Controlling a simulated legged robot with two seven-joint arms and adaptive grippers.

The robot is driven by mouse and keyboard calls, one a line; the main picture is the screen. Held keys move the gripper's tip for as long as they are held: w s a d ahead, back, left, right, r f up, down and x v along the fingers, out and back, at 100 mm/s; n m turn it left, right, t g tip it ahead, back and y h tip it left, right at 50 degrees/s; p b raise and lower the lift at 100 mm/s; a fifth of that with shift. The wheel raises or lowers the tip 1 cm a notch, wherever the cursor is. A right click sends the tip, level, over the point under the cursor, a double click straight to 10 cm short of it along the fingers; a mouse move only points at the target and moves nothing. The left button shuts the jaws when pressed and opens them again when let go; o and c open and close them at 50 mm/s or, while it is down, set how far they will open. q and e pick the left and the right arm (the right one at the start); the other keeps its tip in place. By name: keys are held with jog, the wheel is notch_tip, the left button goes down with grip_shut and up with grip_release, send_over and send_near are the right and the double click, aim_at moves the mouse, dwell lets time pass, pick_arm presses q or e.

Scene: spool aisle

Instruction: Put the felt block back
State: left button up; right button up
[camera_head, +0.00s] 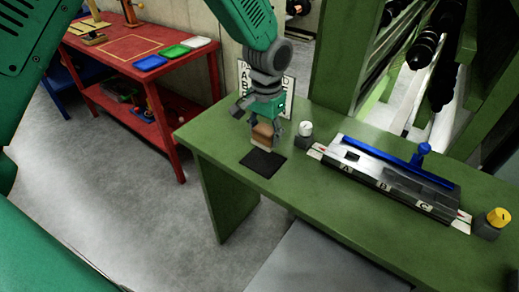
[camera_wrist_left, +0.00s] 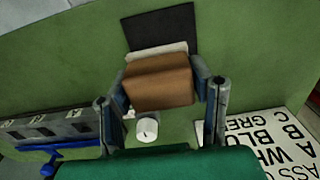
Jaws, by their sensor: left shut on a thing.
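The felt block (camera_head: 263,134) has a brown body and a pale felt layer underneath. My left gripper (camera_head: 259,121) is shut on its sides and holds it roughly upright above the green bench. In the left wrist view the block (camera_wrist_left: 158,82) sits between the two fingers, with the pale layer showing at its far edge. A dark square mat (camera_head: 263,163) lies on the bench just in front of and below the block. The block overlaps the mat's edge in both views; I cannot tell whether it touches anything. My right gripper is not in view.
A metal fixture (camera_head: 385,178) marked A, B, C with a blue T-handle (camera_head: 419,155) lies to the right. A white-topped knob (camera_head: 306,129) and a yellow one (camera_head: 498,217) flank it. A lettered sign (camera_head: 289,93) stands behind the gripper. A red table (camera_head: 115,50) is at the left.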

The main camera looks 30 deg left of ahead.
aim_at(264, 128)
pick_arm(q)
notch_tip(264, 128, down, 3)
jog(key=shift+f, duration=0.1)
jog(key=f, duration=0.1)
jog(key=a+f, duration=0.1)
jog(key=f, duration=0.1)
jog(key=shift+f, duration=0.2)
jog(key=shift+d, duration=0.25)
jog(key=o, duration=1.2)
jog(key=shift+d, duration=0.1)
jog(key=shift+r, duration=0.5)
notch_tip(264, 128, up, 11)
jog(key=shift+r, duration=0.1)
